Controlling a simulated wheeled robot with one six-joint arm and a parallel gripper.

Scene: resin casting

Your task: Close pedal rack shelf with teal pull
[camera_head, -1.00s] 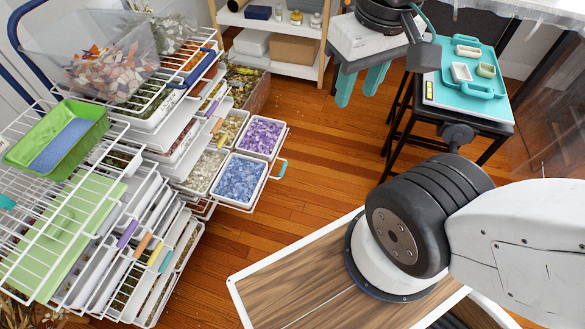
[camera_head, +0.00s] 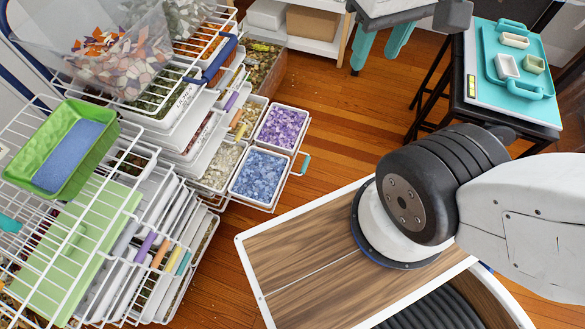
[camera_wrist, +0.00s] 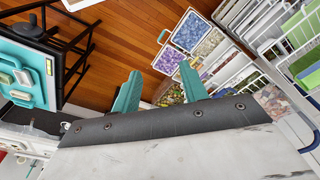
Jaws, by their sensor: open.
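A pulled-out white wire shelf (camera_head: 270,207) juts from the rack into the room. It carries white bins of purple chips (camera_head: 283,130), blue chips (camera_head: 258,176) and paler pieces. Its teal pull (camera_head: 306,165) is on the outer right edge; in the wrist view the pull (camera_wrist: 163,37) shows beyond and above the fingers. My gripper (camera_head: 373,69) is near the top of the head view, with two teal fingers spread apart. In the wrist view my gripper (camera_wrist: 160,79) is open and empty, apart from the shelf and pull.
The rack's other shelves have coloured tabs, such as a purple one (camera_head: 145,247). A green tray (camera_head: 62,145) sits on top at left. A black stand (camera_head: 455,105) with a teal tray (camera_head: 520,72) is at right. Wooden floor (camera_head: 335,125) is clear beside the shelf.

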